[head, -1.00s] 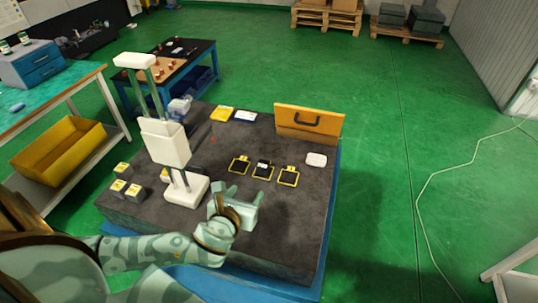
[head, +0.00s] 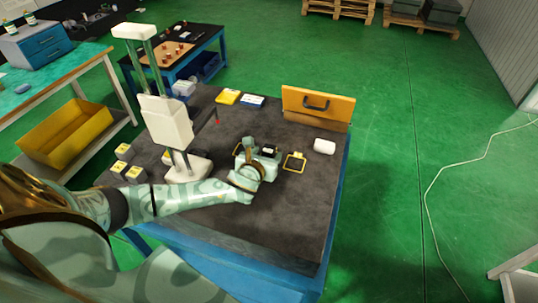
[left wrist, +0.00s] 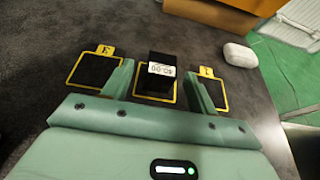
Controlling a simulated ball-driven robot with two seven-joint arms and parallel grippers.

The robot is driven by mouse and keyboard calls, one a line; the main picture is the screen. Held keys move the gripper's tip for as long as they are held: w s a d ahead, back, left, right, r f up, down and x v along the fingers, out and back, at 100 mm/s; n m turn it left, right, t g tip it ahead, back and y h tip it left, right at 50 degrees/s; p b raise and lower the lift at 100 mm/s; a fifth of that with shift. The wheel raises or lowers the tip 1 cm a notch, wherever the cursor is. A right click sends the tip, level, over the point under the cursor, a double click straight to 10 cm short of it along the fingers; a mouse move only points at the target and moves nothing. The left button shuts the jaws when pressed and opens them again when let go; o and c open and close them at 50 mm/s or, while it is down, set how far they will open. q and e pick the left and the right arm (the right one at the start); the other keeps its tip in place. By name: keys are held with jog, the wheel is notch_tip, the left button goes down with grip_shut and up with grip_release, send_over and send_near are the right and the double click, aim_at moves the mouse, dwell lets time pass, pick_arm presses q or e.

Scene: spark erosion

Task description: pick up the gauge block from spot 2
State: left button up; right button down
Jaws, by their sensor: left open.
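The gauge block (left wrist: 161,62), dark with a white label, stands on the middle of three yellow-outlined spots; it also shows in the head view (head: 271,150). In the left wrist view the flanking spots, tagged 3 (left wrist: 92,69) and 1 (left wrist: 212,88), look empty. The middle spot's tag is hidden. My left gripper (left wrist: 159,78) is open, with one finger to each side of the block and a gap visible beside it. In the head view my left gripper (head: 258,158) is low over the spots and partly covers them. My right gripper is not in view.
Several small yellow-topped blocks (head: 133,173) sit at the left. The right front tabletop is clear.

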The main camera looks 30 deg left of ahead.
pick_arm(q)
jog(key=shift+x, duration=1.1)
jog(key=shift+s, duration=0.1)
jog(key=shift+c, duration=1.2)
jog(key=shift+r, duration=0.1)
grip_shut()
